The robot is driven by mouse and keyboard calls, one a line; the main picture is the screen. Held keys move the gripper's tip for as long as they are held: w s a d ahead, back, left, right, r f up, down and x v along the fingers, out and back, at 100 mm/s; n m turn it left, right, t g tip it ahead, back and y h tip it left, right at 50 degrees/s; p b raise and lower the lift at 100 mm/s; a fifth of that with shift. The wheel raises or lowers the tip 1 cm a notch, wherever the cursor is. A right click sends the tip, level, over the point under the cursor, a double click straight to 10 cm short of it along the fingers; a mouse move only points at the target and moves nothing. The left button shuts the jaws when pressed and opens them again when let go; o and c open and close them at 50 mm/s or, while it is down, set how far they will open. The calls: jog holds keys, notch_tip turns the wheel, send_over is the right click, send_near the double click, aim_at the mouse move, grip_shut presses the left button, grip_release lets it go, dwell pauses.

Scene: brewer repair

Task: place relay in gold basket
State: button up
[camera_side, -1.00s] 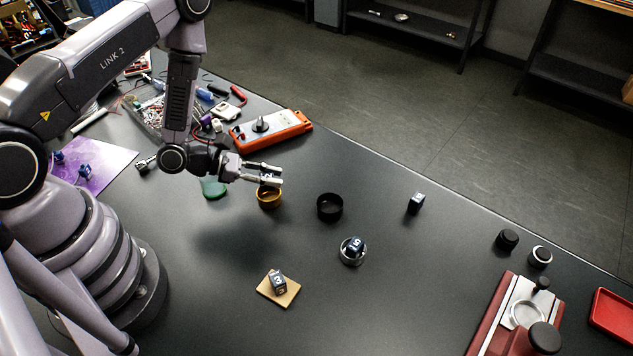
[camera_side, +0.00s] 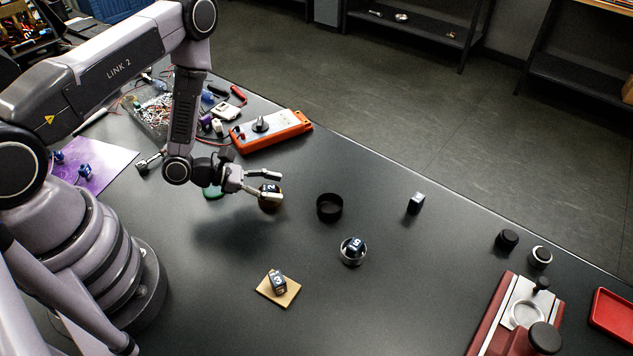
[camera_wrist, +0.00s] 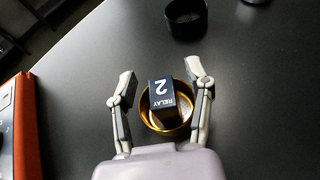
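A dark blue relay marked 2 (camera_wrist: 163,97) sits tilted inside the gold basket (camera_wrist: 146,111) in the wrist view. In the side view the relay (camera_side: 268,188) covers much of the basket. My gripper (camera_side: 280,184) is open, with its fingers spread on either side of the relay and basket. In the wrist view the gripper (camera_wrist: 158,82) shows clear gaps between both fingers and the relay, so it holds nothing.
A black basket (camera_side: 330,217) stands right of the gold one. A silver basket (camera_side: 353,260) holds another relay (camera_side: 353,245). One relay (camera_side: 278,283) is on a tan pad (camera_side: 265,291); another (camera_side: 416,203) stands further right.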

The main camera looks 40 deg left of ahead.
aim_at(273, 187)
dwell(0.6)
jog(key=shift+r, duration=3.6)
jog(key=s+d+r+m+g+h, duration=0.1)
jog(key=d+r+m+g+h, duration=0.2)
jog(key=r, duration=0.4)
jog(key=s+d+r+m+g+h, duration=0.1)
jog(key=d+r+m+h, duration=0.15)
jog(key=r+m, duration=0.35)
jog(key=s+d+r+m+g+y, duration=0.1)
jog(key=s+r+m+g+y, duration=0.2)
jog(key=s+r+m+g, duration=0.45)
jog(key=s+a+r+m+t+y, duration=0.7)
jog(key=s+a+r+m+y, duration=0.3)
jog(key=s+a+r+y, duration=0.1)
jog(key=a+y, duration=0.1)
jog(key=a, duration=0.1)
jog(key=shift+a, duration=0.35)
